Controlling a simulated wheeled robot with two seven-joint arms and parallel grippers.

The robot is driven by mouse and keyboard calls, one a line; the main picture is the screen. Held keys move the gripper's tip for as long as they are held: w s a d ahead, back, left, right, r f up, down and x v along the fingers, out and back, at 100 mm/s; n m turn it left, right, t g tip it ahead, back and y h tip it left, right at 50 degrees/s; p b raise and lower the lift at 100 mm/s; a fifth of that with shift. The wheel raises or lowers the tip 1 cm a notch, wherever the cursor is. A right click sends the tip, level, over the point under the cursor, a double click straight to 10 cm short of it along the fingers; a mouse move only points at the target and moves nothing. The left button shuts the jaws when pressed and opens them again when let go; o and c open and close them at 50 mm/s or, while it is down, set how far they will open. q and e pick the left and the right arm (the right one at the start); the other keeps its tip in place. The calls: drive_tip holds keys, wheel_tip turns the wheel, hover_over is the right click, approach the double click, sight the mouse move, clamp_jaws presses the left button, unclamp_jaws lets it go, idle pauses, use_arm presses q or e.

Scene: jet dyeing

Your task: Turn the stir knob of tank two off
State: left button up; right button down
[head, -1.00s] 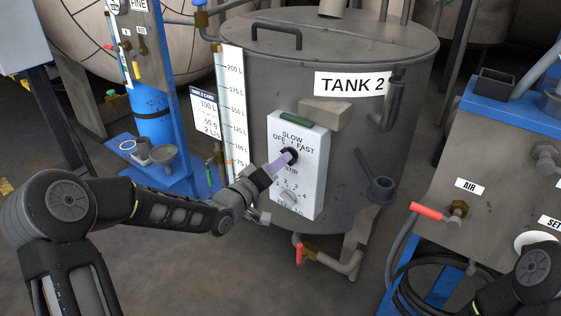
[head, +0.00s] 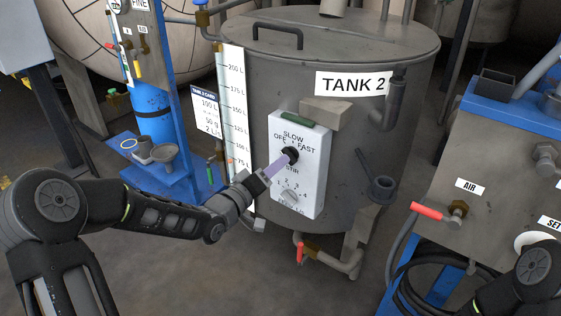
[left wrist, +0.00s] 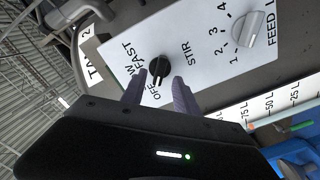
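The stir knob (head: 290,154) is black and round, on the white control panel (head: 314,175) on the front of tank two (head: 330,55). My left gripper (head: 284,160) is at the knob, its purplish fingers pointing at the panel. In the left wrist view, the knob (left wrist: 158,67) shows just beyond the fingertips of the left gripper (left wrist: 158,84). The fingers are apart, with a gap on each side of the knob. Its ridge runs towards the printed OFF side, but the exact setting is hard to read. My right gripper is out of the picture.
A grey feed knob (head: 289,197) sits below the stir knob; it also shows in the left wrist view (left wrist: 248,29). A green bar (head: 297,120) is at the panel top. The level scale (head: 236,120) stands left of the panel. A red-handled air valve (head: 428,211) is at right.

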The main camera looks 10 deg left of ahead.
use_arm(q)
drive_tip(key=v, duration=0.5)
drive_tip(key=shift+s+p, duration=0.15)
drive_tip(key=shift+p, duration=0.25)
drive_tip(key=shift+f, duration=0.1)
drive_tip(key=s+f+m+g+y, duration=0.1)
drive_tip(key=s+f+g+y, duration=0.15)
drive_tip(key=f, duration=0.65)
drive_tip(key=s+f+g+y, duration=0.1)
drive_tip(key=s+f+g, duration=0.25)
drive_tip(key=f, duration=0.65)
drive_tip(key=s+d+f+m+g, duration=0.1)
drive_tip(key=s+d+f+g, duration=0.45)
drive_tip(key=s+f, duration=0.55)
drive_tip(key=s+d+f+m+g, duration=0.2)
drive_tip(key=s+d+f+g, duration=0.35)
drive_tip(key=s, duration=0.95)
wheel_tip(320, 180, up, 22)
drive_tip(key=d+t+p, duration=0.1)
drive_tip(key=d+p, duration=0.1)
drive_tip(key=p, duration=2.1)
drive_tip(key=shift+s+d+h, duration=0.3)
drive_tip(key=shift+d+h, duration=0.05)
drive_tip(key=shift+h, duration=0.1)
